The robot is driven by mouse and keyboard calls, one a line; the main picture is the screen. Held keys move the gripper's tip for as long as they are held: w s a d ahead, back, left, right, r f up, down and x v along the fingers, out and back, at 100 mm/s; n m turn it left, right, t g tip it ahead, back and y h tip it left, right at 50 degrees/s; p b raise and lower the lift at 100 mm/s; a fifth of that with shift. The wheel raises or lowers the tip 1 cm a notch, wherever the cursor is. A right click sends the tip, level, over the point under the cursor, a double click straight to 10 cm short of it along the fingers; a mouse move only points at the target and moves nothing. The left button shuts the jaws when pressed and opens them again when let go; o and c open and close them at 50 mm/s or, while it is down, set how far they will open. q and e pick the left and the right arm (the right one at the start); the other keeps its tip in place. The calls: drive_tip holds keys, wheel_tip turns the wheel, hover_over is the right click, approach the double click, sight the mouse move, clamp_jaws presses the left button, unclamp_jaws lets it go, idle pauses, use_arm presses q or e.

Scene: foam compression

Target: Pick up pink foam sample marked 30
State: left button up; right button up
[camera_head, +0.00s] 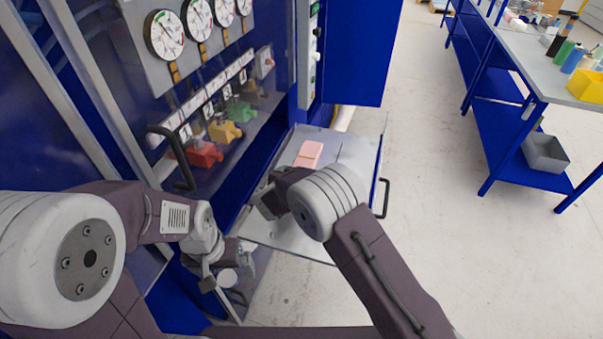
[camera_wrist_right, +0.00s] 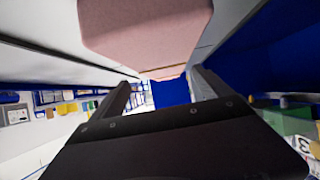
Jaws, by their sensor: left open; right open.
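The pink foam sample (camera_head: 309,153) lies on a grey metal tray (camera_head: 352,153) that sticks out from the blue cabinet; no mark on it is readable. In the right wrist view the pink foam (camera_wrist_right: 145,30) shows large at the top, beyond the two dark fingers. My right gripper (camera_head: 268,192) is over the tray, just on the near side of the foam, and its wrist partly hides it. The wrist view shows its fingers apart with nothing between them (camera_wrist_right: 163,88). My left gripper (camera_head: 228,268) is open and empty, low beside the tray's near left corner.
The cabinet has gauges (camera_head: 165,35), a black handle (camera_head: 172,158) and red (camera_head: 204,154), yellow (camera_head: 225,131) and green (camera_head: 240,111) valve handles. The tray has a black handle (camera_head: 382,198). A workbench (camera_head: 528,62) stands at the right; the floor between is clear.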

drive_tip(key=shift+a+x, duration=0.2)
drive_tip(key=shift+x, duration=1.15)
drive_tip(key=shift+a+x, duration=0.25)
drive_tip(key=shift+x, duration=1.1)
